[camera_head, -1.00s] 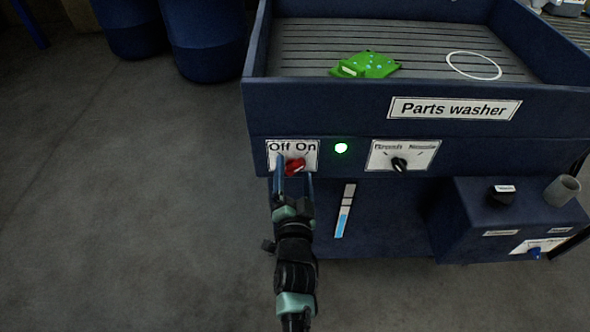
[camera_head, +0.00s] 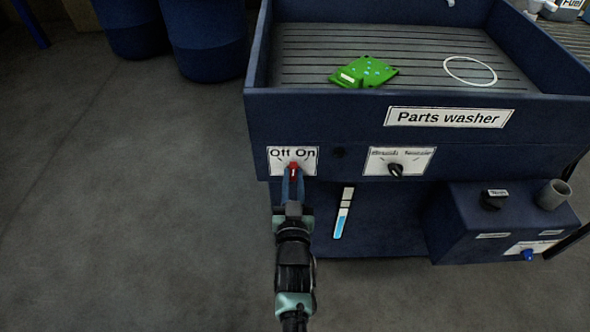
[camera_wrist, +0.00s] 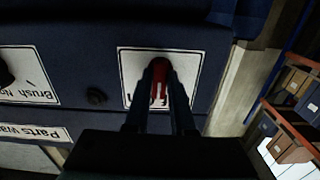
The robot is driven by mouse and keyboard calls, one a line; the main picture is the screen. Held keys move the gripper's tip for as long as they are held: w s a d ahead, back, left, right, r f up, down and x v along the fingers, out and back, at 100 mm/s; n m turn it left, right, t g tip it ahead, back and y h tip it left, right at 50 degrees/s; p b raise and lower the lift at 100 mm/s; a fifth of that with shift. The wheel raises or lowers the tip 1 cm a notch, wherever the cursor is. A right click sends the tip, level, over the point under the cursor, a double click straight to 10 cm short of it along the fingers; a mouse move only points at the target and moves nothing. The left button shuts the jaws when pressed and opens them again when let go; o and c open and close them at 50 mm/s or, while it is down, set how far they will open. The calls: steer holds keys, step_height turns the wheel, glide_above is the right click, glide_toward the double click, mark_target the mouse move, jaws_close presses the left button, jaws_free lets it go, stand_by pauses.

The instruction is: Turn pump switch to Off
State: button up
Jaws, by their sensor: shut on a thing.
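The red pump switch (camera_head: 293,171) is on the white "Off On" plate (camera_head: 274,166) at the left of the parts washer's front. Its knob looks roughly upright, pointing between the two words. My gripper (camera_head: 293,176) is shut on the red knob, one finger on each side. In the wrist view the red switch (camera_wrist: 160,84) shows between the two fingers (camera_wrist: 159,95), which hide part of the plate. The indicator light (camera_head: 339,152) right of the plate is dark.
A second plate with a black knob (camera_head: 396,170) is to the right. The blue parts washer (camera_head: 350,110) holds a green part (camera_head: 364,72) and a white ring (camera_head: 470,70). A box with a black knob and a blue valve (camera_head: 528,255) stands lower right.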

steer(key=n, duration=0.4)
steer(key=shift+a+n+p, duration=0.15)
steer(key=shift+n+p, duration=0.15)
steer(key=shift+n, duration=0.1)
steer(key=n, duration=0.4)
steer(key=shift+f+n, duration=0.15)
steer(key=shift+n, duration=0.15)
steer(key=o, duration=1.6)
steer(key=shift+c, duration=0.2)
steer(key=s+p, duration=0.4)
steer(key=s, duration=0.3)
